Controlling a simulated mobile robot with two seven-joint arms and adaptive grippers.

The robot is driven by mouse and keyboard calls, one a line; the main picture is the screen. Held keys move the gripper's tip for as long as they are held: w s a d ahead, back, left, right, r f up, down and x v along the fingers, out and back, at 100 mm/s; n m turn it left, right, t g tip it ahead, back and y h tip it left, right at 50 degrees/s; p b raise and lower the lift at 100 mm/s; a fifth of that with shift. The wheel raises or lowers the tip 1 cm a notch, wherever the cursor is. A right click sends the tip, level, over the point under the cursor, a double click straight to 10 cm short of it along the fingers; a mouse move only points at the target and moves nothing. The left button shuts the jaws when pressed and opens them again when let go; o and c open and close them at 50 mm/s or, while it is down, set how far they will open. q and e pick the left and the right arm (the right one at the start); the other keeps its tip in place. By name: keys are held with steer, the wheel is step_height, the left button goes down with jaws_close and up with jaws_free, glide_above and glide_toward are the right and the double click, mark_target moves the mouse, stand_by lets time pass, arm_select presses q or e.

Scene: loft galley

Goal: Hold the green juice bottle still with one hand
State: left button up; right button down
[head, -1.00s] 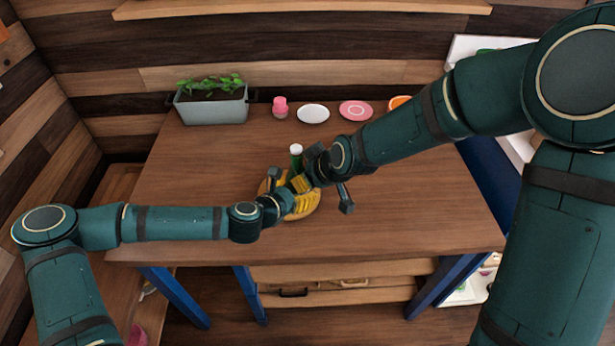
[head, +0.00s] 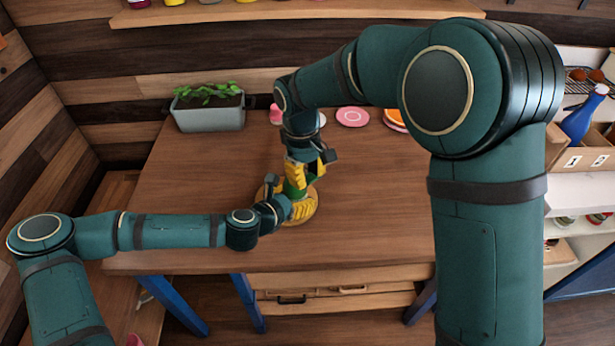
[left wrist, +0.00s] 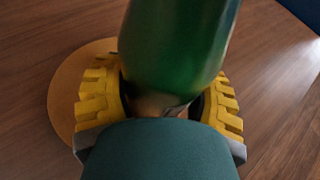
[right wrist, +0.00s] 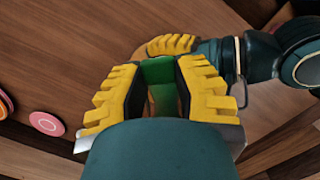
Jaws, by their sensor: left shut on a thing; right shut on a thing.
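The green juice bottle (head: 292,188) stands on a round wooden board (head: 262,193). My left gripper (head: 296,208) is shut on its lower body, and the bottle (left wrist: 180,45) shows between the yellow fingers in the left wrist view. My right gripper (head: 300,172) comes from above and is shut on the upper part of the bottle. In the right wrist view, green (right wrist: 160,75) shows between its fingers. The right gripper hides the bottle's top, so I cannot see the cap.
A grey planter (head: 208,115) stands at the table's back left. A pink item (head: 276,114), a pink plate (head: 352,117) and an orange plate (head: 394,119) are along the back. The wooden table (head: 370,215) is clear right of the board.

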steer(key=shift+r+g+h, duration=0.15)
steer(key=shift+g+h, duration=0.15)
steer(key=shift+g, duration=0.1)
stand_by(0.3)
steer(key=c, duration=0.7)
jaws_free()
steer(key=shift+r, duration=0.1)
steer(key=shift+o, duration=0.2)
steer(key=v, duration=1.2)
steer(key=shift+a, duration=0.15)
steer(key=shift+w, duration=0.1)
